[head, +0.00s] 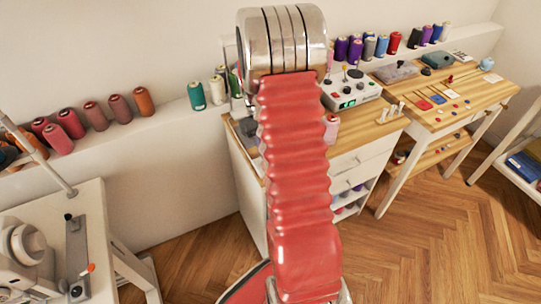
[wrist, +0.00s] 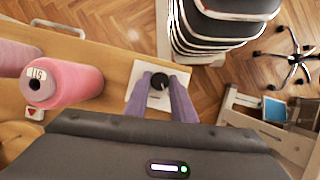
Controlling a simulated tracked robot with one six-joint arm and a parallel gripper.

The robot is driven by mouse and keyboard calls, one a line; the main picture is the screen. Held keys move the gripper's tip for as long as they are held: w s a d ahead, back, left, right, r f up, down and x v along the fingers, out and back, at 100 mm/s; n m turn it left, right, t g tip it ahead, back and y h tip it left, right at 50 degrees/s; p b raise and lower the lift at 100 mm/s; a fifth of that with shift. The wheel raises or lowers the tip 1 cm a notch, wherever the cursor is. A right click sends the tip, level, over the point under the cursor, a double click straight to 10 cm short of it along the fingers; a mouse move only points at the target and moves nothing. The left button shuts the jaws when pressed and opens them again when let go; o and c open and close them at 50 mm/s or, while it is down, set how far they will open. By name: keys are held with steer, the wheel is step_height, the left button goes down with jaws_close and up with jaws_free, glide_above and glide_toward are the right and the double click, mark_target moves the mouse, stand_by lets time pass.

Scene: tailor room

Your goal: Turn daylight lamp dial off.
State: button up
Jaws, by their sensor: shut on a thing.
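The lamp dial (wrist: 159,80) is a small round black knob with a light pointer mark. It sits on a pale square plate (wrist: 134,77) on a wooden top, in the wrist view. My gripper (wrist: 160,86) has its two purple fingers on either side of the knob, shut on it. The fingers cover part of the plate. In the head view my red arm hides the gripper and the dial. I cannot make out the lamp itself or whether it is lit.
A drawer unit (head: 352,174) and a wooden worktable (head: 433,112) with small items stand at the right. A white box with knobs (head: 350,92) is on the drawer unit. Open floor (head: 430,240) lies in front.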

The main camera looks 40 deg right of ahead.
steer(key=shift+w+a+n+h, duration=0.1)
steer(key=shift+n+h, duration=0.5)
steer(key=shift+n, duration=0.8)
steer(key=o, duration=1.1)
steer(key=shift+c, duration=0.2)
steer(key=shift+r, duration=0.1)
steer(key=v, duration=1.3)
steer(key=shift+r, duration=0.25)
